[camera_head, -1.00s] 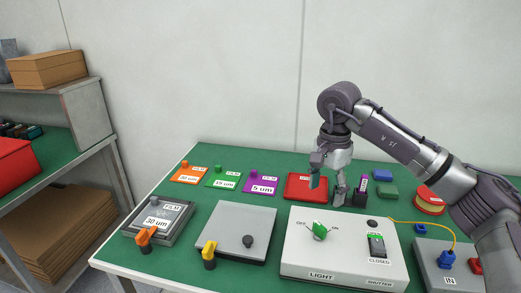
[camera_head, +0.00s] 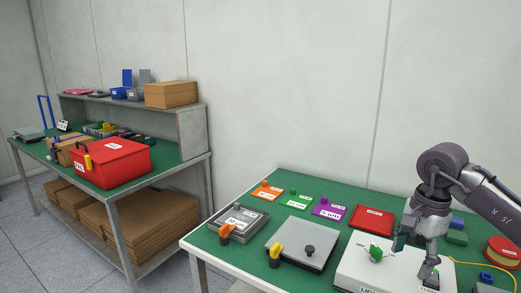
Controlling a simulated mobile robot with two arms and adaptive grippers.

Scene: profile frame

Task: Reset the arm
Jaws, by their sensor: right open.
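My right gripper (camera_head: 416,256) hangs from the right arm at the right of the head view. It is open, with its fingers pointing down and apart over the white light box (camera_head: 357,262). No object shows between the fingers. The light box has a green knob (camera_head: 376,253) on top; its right part is partly hidden by the gripper and its lower edge is cut off by the frame. My left gripper is not in view.
The green table holds orange (camera_head: 267,191), green (camera_head: 294,200) and purple (camera_head: 329,208) film plates, a red plate (camera_head: 372,220), a grey plate (camera_head: 301,244) and a grey frame (camera_head: 239,221). A second bench with a red box (camera_head: 110,163) stands left.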

